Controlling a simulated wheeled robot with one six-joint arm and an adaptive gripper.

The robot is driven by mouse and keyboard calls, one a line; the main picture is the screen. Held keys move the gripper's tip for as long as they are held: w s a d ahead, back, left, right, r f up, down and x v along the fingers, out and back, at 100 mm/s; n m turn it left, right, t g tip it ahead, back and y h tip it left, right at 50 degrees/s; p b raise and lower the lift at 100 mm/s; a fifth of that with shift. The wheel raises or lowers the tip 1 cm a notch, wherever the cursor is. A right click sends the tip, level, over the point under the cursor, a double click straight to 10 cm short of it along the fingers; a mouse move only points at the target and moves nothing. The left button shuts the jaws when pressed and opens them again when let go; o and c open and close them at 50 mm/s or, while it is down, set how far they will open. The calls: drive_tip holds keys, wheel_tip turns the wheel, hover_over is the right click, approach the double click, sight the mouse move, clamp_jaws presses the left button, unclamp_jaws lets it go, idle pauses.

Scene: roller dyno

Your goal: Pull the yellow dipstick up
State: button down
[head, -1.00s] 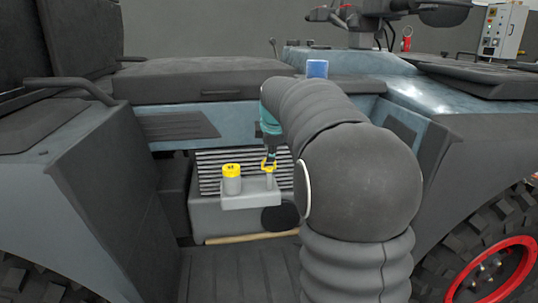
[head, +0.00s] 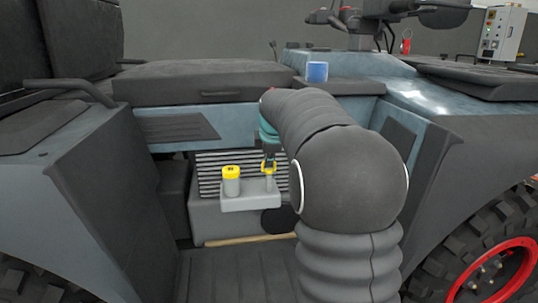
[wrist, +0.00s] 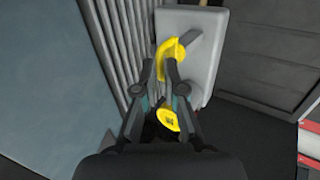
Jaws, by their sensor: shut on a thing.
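The yellow dipstick (head: 268,169) has a loop handle and stands at a grey tube on the right of a small grey block (head: 250,204). My gripper (head: 268,160) comes down on it from above. In the wrist view my gripper (wrist: 170,72) is shut on the dipstick handle (wrist: 173,50), a curved yellow loop at the fingertips. The fingers hide part of the handle. A yellow cap (head: 231,170) with a dark mark sits left of the dipstick on a grey cylinder. The same cap (wrist: 168,119) shows between my fingers in the wrist view.
A ribbed grey housing (head: 215,165) stands close behind the block. A wooden handle (head: 250,240) lies below. The left side panel (head: 75,190) bounds the recess.

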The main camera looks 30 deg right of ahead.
drive_tip(key=shift+r, duration=0.15)
wheel_tip(320, 180, up, 9)
drive_tip(key=p, duration=0.7)
drive_tip(key=c, duration=1.2)
unclamp_jaws()
drive_tip(key=shift+f, duration=0.2)
drive_tip(key=shift+c, duration=0.2)
drive_tip(key=v, duration=1.2)
